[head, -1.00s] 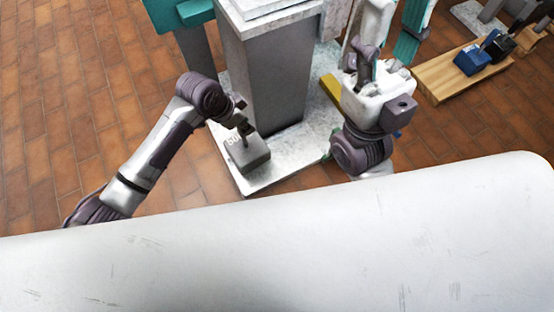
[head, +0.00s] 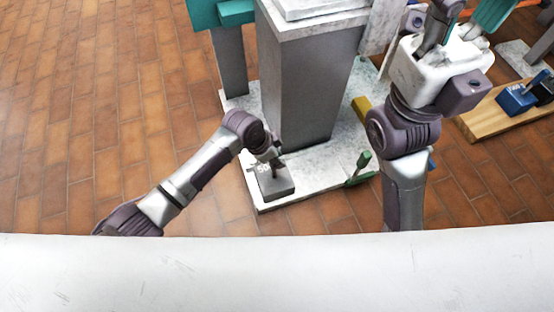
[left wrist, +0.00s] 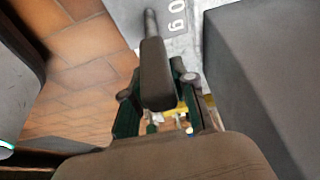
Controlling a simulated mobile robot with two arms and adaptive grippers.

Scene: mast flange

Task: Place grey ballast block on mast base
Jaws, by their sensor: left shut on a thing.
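The grey ballast block (head: 277,186) is at the front left corner of the pale mast base (head: 335,160), left of the grey column (head: 305,90). I cannot tell whether it rests fully on the base. My left gripper (head: 277,163) is above it, shut on its upright grip.
A green lever (head: 360,165) stands on the base's right side, near a yellow piece (head: 362,108). A wooden board (head: 480,122) with a blue block (head: 516,99) lies at the right. Tiled floor (head: 120,120) is clear at the left. A white surface (head: 270,275) fills the foreground.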

